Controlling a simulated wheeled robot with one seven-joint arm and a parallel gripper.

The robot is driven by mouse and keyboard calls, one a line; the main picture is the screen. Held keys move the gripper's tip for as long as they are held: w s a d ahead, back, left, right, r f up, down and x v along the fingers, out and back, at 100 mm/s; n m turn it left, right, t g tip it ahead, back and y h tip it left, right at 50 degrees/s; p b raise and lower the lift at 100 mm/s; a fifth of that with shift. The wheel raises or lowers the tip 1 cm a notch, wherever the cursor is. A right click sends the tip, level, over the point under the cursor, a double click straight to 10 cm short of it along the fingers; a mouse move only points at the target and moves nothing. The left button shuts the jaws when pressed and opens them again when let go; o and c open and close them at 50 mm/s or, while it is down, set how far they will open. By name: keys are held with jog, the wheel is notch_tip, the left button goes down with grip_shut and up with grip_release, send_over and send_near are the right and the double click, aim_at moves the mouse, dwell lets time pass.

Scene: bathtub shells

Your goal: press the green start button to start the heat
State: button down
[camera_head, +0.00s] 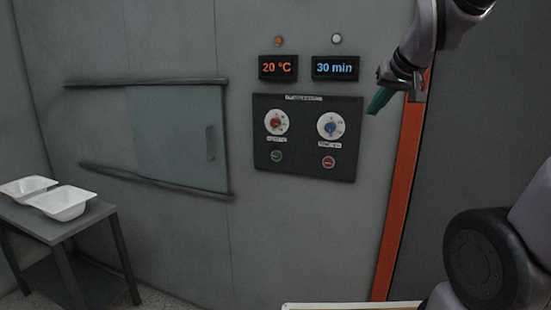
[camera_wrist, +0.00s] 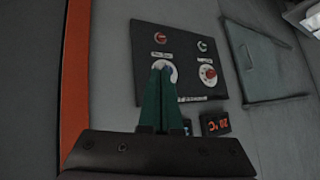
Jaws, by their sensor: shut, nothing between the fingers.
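The green start button (camera_head: 277,156) sits at the lower left of the dark control panel (camera_head: 304,172), below the red-centred dial (camera_head: 276,122). In the wrist view the green button (camera_wrist: 202,46) is small and its colour is hard to make out. A red button (camera_head: 328,162) sits to its right, below the blue-centred dial (camera_head: 330,126). My gripper (camera_head: 374,108) has green fingers and is shut and empty, just right of the panel's upper right corner. In the wrist view its fingertips (camera_wrist: 162,66) overlap the blue-centred dial; their distance from the panel cannot be told.
Displays reading 20 °C (camera_head: 278,67) and 30 min (camera_head: 335,67) are above the panel, with an orange lamp (camera_head: 278,41) and a pale lamp (camera_head: 337,38). A sliding door (camera_head: 175,140) is left. White shells (camera_head: 62,203) stand on a table (camera_head: 50,229). An orange strip (camera_head: 398,200) runs at right.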

jog(key=w+a+f+n+t+y, duration=0.1)
jog(key=w+a+f+n+t, duration=0.1)
jog(key=w+a+f+n, duration=0.5)
jog(key=w+a+f+t+y, duration=0.1)
jog(key=w+a+f, duration=0.1)
jog(key=w+a, duration=0.65)
jog(key=w+a+f+n+t+y, duration=0.3)
jog(key=a+f+n, duration=0.5)
jog(key=a+f, duration=0.4)
notch_tip(320, 180, down, 3)
jog(key=shift+a+r+n+y, duration=0.15)
jog(key=shift+a+n+y, duration=0.1)
jog(key=shift+n+y, duration=0.05)
jog(key=shift+w+d, duration=0.1)
jog(key=shift+w, duration=0.1)
send_near(275, 160)
jog(key=shift+w+a+r, duration=0.1)
jog(key=shift+w+a, duration=2.15)
jog(key=shift+a, duration=0.05)
jog(key=shift+w+d, duration=0.15)
jog(key=shift+w, duration=0.2)
